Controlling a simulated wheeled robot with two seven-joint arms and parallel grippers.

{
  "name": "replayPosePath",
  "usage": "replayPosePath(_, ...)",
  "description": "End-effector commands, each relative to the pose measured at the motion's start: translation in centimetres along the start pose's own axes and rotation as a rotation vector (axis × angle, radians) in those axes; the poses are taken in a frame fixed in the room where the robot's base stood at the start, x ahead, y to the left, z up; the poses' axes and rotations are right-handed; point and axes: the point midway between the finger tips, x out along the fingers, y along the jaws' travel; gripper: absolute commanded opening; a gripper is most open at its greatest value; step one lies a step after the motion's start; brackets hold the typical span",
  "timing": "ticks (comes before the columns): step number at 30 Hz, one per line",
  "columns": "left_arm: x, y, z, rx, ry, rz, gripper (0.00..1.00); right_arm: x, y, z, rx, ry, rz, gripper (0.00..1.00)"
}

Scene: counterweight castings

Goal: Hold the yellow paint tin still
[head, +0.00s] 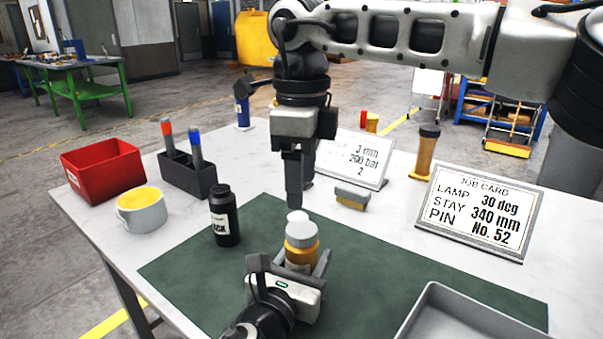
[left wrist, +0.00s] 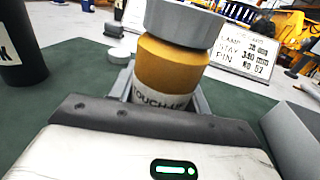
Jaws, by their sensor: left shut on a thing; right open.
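The yellow paint tin (head: 301,254) stands upright on the green mat, with a grey lid and a white label. In the left wrist view the tin (left wrist: 172,70) fills the middle and its label reads "TOUCH-U", the rest turned away. My left gripper (head: 302,266) is shut on the tin, one finger along each side, low on its body. My right gripper (head: 294,204) points down above and behind the tin, open and empty, its fingers seen nearly edge-on. A pale round disc (left wrist: 118,55) lies on the mat just behind the tin.
A black bottle (head: 224,216) stands left of the tin. A grey tray (head: 425,309) is at the front right.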

Motion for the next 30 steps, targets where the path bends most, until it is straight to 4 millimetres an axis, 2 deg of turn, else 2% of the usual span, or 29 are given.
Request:
replayPosePath(7,0.0,-0.1,-0.2,-0.001,0.004,-0.001,0.00,1.0,0.0,0.0,0.001,0.001,0.001,0.61)
replayPosePath(15,0.0,-0.1,-0.2,-0.001,0.004,-0.001,0.00,5.2,0.0,-0.1,0.002,0.002,0.001,0.61)
replayPosePath(21,0.0,-0.1,-0.2,-0.001,0.004,-0.001,0.00,7.4,0.0,0.0,0.003,0.000,-0.001,0.61)
replayPosePath(30,0.0,-0.1,-0.2,-0.001,0.003,-0.001,0.00,8.0,0.0,0.0,0.004,-0.001,-0.001,0.61)
